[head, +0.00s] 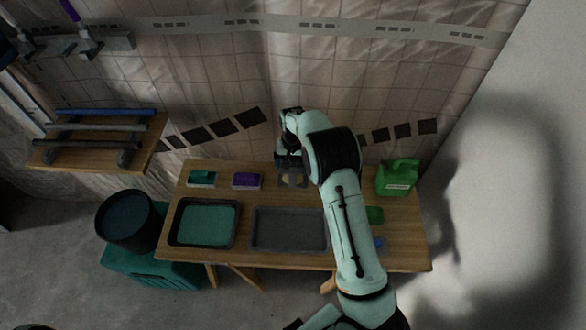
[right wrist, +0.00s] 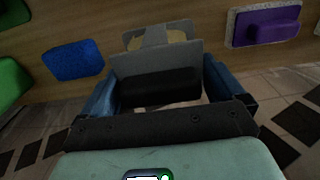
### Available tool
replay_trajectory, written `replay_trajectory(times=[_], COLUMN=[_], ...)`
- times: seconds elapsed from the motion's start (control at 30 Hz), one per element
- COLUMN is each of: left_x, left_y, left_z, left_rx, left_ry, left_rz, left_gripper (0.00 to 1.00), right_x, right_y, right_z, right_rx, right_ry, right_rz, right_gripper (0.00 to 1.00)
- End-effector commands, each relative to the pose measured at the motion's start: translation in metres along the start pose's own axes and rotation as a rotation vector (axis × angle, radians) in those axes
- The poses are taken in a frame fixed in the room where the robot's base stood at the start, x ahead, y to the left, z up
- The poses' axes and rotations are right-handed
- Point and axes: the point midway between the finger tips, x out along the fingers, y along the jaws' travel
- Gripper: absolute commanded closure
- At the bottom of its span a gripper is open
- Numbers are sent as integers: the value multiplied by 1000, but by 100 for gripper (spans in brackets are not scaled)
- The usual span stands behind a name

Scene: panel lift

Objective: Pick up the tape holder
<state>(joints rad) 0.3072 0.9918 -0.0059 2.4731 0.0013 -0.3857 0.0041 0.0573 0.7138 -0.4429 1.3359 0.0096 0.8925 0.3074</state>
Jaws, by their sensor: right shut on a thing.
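The tape holder (head: 294,181) is a grey piece with a tan roll in it, at the back middle of the wooden table. My right gripper (head: 290,163) reaches over it from above, and my forearm covers part of the table to its right. In the right wrist view the grey tape holder (right wrist: 158,62) sits between the two blue fingers of my right gripper (right wrist: 160,88), which is shut on it. I cannot tell whether it touches the table. My left gripper is not in view.
On the table (head: 258,261) are a teal tray (head: 207,223), a grey tray (head: 290,228), a teal block (head: 202,178), a purple block (head: 247,181) and a green jug (head: 397,178). A black bucket (head: 126,220) stands left. The tiled wall (head: 215,85) is close behind.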

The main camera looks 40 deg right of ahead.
Motion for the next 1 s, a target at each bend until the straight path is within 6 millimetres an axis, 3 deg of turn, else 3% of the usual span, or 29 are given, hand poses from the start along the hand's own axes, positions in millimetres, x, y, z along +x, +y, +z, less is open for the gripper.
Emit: replay_trajectory(times=[0.3,0.5,0.7,1.0], left_x=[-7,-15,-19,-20], left_y=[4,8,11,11], left_z=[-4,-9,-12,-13], left_rx=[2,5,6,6], left_ry=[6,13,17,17], left_rz=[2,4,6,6], left_gripper=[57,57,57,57], right_x=[-94,-143,-170,-176], right_y=[-1,-1,-1,0], right_z=[-2,-2,-1,0], right_rx=[0,1,-1,0], right_ry=[8,7,4,2], right_rz=[-5,-4,-3,-1], right_gripper=[47,47,47,47])
